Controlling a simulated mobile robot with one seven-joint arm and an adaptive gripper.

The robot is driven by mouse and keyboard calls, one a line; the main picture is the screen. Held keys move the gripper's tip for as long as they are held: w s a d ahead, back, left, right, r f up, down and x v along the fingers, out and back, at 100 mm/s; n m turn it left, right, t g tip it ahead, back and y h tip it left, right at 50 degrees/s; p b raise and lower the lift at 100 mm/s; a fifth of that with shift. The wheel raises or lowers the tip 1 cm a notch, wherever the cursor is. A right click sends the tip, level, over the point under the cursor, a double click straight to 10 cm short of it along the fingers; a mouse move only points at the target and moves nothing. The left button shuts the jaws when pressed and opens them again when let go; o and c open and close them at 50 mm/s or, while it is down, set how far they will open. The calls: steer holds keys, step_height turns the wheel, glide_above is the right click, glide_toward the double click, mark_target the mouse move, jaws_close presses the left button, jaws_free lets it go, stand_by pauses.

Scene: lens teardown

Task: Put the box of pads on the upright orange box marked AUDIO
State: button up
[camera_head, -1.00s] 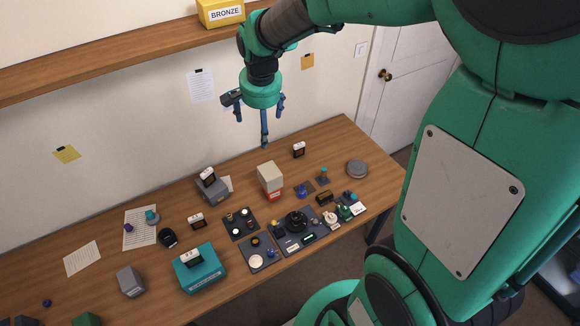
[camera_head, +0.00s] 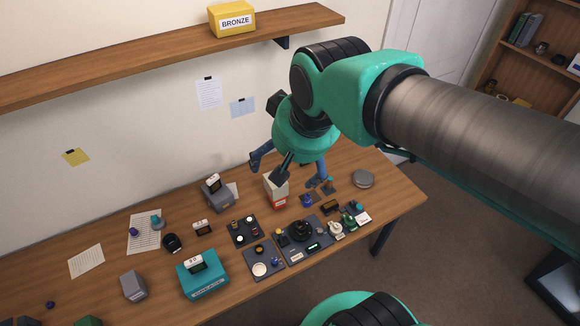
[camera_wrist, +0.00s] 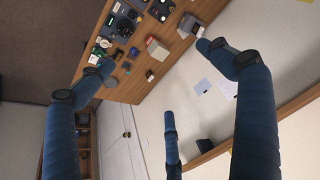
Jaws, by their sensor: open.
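A pale box with a red lower part and a small label (camera_head: 280,199) stands upright on the table; I cannot read its label, so I cannot tell whether it is the box of pads. My gripper (camera_head: 287,172) hangs in front of its top in the head view, partly hiding it. The gripper's three blue fingers are spread and hold nothing. In the wrist view the same box (camera_wrist: 157,50) shows between the spread fingers (camera_wrist: 160,82), some distance away. I cannot make out an orange box marked AUDIO in any view.
A yellow box marked BRONZE (camera_head: 232,20) stands on the wall shelf (camera_head: 150,56). A teal box (camera_head: 203,281), a grey box (camera_head: 218,199) and dark trays of small parts (camera_head: 263,262) crowd the table. A round grey tin (camera_head: 363,179) sits at the right.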

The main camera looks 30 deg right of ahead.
steer(key=s, duration=0.1)
steer(key=s+n, duration=0.1)
steer(key=s, duration=0.1)
steer(key=s+n, duration=0.1)
steer(key=s, duration=0.1)
steer(key=shift+s+a+t, duration=0.1)
steer(key=shift+a+t, duration=0.2)
steer(key=shift+a, duration=0.05)
step_height(320, 180, down, 18)
steer(key=b, duration=1.8)
